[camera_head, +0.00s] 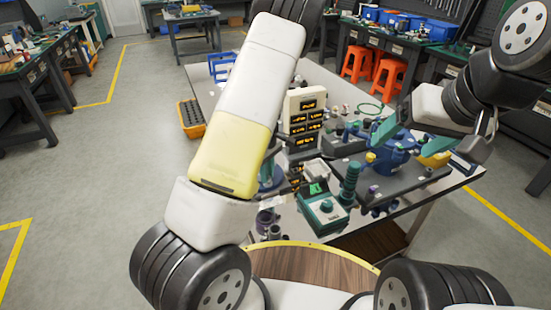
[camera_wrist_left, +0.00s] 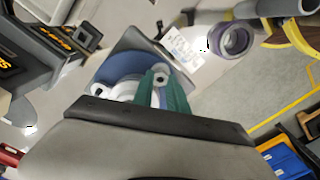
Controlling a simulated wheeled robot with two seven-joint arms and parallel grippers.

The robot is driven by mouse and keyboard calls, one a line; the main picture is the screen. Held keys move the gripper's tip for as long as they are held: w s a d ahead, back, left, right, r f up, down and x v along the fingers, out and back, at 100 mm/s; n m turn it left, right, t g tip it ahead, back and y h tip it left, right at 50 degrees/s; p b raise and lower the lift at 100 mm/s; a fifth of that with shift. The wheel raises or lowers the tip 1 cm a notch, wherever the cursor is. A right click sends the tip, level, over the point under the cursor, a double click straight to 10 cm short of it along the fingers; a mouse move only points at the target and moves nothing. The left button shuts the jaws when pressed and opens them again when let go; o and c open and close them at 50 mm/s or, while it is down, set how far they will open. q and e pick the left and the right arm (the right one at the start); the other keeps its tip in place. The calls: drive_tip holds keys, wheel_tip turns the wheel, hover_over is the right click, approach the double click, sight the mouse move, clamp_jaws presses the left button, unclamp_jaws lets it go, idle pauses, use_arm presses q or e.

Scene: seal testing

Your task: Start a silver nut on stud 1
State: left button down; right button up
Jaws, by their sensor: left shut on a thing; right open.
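In the left wrist view, my left gripper (camera_wrist_left: 160,88) has green fingers closed on a small silver nut (camera_wrist_left: 160,77), its hole visible between the tips. Behind it is a blue round part (camera_wrist_left: 118,68) with pale round pieces, partly hidden by the fingers. In the head view my left arm covers the left gripper and the nut. My right gripper (camera_head: 412,137) is open, its green fingers apart near the blue valve body (camera_head: 393,157) on the bench. I cannot make out stud 1 or whether the nut touches a stud.
The bench (camera_head: 468,172) is crowded. A panel of dark labels (camera_head: 303,120) stands beside my left arm, with a green-topped box (camera_head: 322,212) in front. A dark ring part (camera_wrist_left: 232,40) lies near a paper label in the wrist view. Orange stools (camera_head: 357,64) stand behind.

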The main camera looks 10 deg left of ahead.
use_arm(q)
drive_tip(key=m, duration=0.4)
idle(0.3)
drive_tip(key=shift+m, duration=0.3)
drive_tip(key=m, duration=0.3)
drive_tip(key=shift+f, duration=0.1)
drive_tip(key=shift+m, duration=0.3)
drive_tip(key=shift+m, duration=0.6)
drive_tip(key=c, duration=1.2)
unclamp_jaws()
drive_tip(key=shift+d+m, duration=0.1)
drive_tip(key=shift+m, duration=0.2)
drive_tip(key=shift+c, duration=0.2)
